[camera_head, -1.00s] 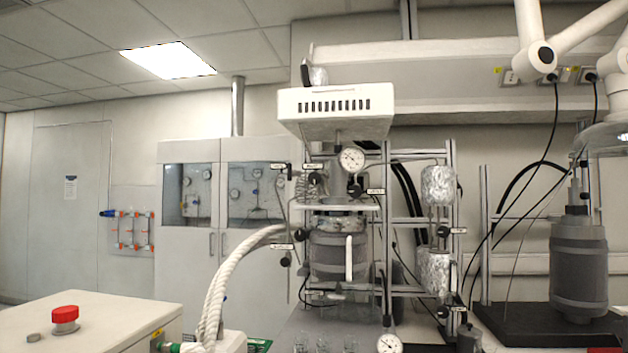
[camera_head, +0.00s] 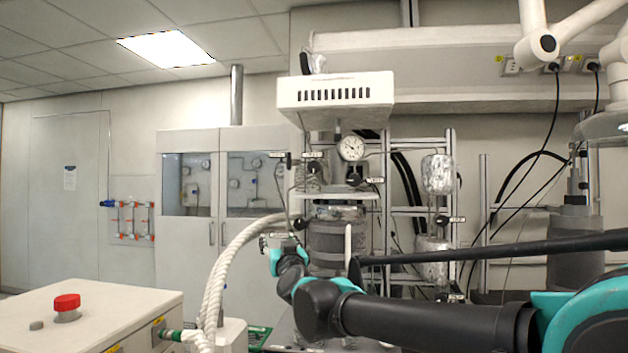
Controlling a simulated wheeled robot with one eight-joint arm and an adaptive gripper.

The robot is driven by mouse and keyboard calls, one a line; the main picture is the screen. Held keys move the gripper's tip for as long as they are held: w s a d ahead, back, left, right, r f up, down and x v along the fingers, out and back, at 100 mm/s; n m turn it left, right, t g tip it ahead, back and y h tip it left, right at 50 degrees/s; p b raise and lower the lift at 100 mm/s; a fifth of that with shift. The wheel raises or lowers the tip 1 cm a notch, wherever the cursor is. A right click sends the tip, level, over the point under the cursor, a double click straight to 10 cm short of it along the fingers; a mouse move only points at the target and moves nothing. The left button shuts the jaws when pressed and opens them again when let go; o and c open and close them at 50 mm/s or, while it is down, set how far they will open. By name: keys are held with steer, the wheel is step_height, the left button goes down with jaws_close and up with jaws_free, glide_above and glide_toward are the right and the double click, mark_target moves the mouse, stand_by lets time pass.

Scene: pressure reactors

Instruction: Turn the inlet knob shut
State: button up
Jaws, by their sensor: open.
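The pressure reactor has several black knobs with small white labels that are too small to read, so I cannot tell which is the inlet knob. One knob (camera_head: 289,161) is at the upper left, one (camera_head: 314,167) beside it, one (camera_head: 354,179) below the gauge, one (camera_head: 441,220) on the right, and one (camera_head: 300,224) at the lower left. My arm reaches in from the right across the front of the reactor vessel (camera_head: 338,240). My gripper (camera_head: 268,242) is at its far end, small, open and partly unclear, left of the vessel and just below the lower-left knob.
A thick white braided hose (camera_head: 232,265) runs close left of my gripper. A white box with a red button (camera_head: 67,303) stands at the front left. A round pressure gauge (camera_head: 351,148) sits under the white stirrer housing (camera_head: 336,100). Metal frame bars surround the vessel.

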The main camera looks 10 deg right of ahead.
step_height(320, 180, up, 9)
steer(key=d+m+t+h, duration=0.2)
steer(key=m+h, duration=0.2)
steer(key=h, duration=0.1)
steer(key=m+g+h, duration=0.1)
steer(key=m+h, duration=0.3)
steer(key=h, duration=0.2)
glide_toward(313, 168)
steer(key=shift+h, duration=0.3)
steer(key=x, duration=1.1)
steer(key=shift+f, duration=0.15)
steer(key=shift+c, duration=0.6)
steer(key=c, duration=1)
steer(key=shift+c, duration=0.2)
